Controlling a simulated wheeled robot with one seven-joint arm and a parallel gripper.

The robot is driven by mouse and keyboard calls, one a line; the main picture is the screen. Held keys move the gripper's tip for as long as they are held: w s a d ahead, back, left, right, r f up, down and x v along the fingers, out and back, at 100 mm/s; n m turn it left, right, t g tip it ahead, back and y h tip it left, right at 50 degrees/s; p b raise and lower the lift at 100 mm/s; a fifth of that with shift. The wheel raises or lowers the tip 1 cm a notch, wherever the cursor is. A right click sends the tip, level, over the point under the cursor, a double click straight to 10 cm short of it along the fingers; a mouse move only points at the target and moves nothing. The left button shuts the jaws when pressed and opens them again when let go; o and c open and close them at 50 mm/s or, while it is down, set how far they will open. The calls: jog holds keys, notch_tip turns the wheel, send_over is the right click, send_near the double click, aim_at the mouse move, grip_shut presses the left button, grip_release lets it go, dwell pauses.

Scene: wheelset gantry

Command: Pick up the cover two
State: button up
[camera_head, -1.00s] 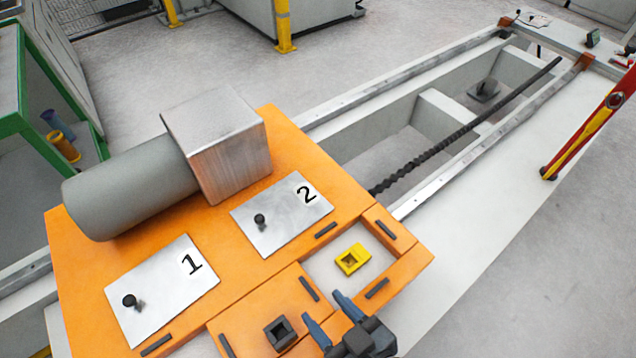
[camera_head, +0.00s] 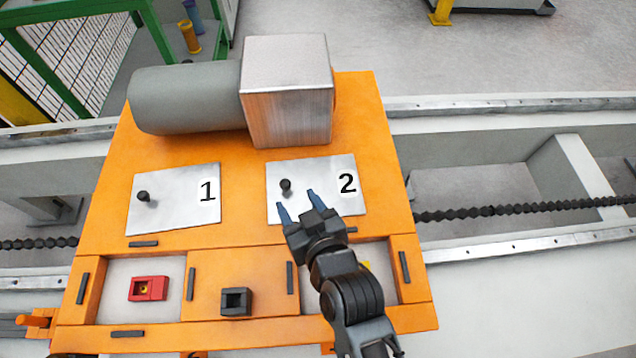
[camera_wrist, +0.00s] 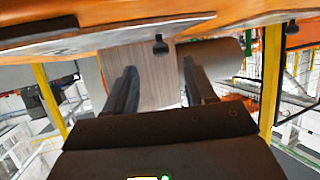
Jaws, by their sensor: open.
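Cover two is a flat silver plate (camera_head: 325,178) marked 2, lying on the orange table. Its small black knob (camera_head: 286,185) stands near the plate's left side. My gripper (camera_head: 296,202) is open and empty, its two blue-grey fingertips over the front part of the plate, pointing at the knob. In the wrist view, the plate's edge (camera_wrist: 110,38) runs across the top. The knob (camera_wrist: 160,46) shows between and beyond the two fingers (camera_wrist: 160,80), apart from them.
Cover one (camera_head: 178,205), a similar plate, lies to the left. A metal block (camera_head: 288,95) with a grey cylinder (camera_head: 185,98) stands behind. In front are a red block (camera_head: 148,289), a dark block (camera_head: 236,301) and a yellow block (camera_head: 366,265) mostly hidden by my arm.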

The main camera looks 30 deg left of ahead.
aim_at(288, 188)
jog(key=shift+x, duration=3.15)
jog(key=shift+f, duration=0.1)
jog(key=shift+s, duration=0.1)
jog(key=shift+c, duration=0.3)
grip_shut()
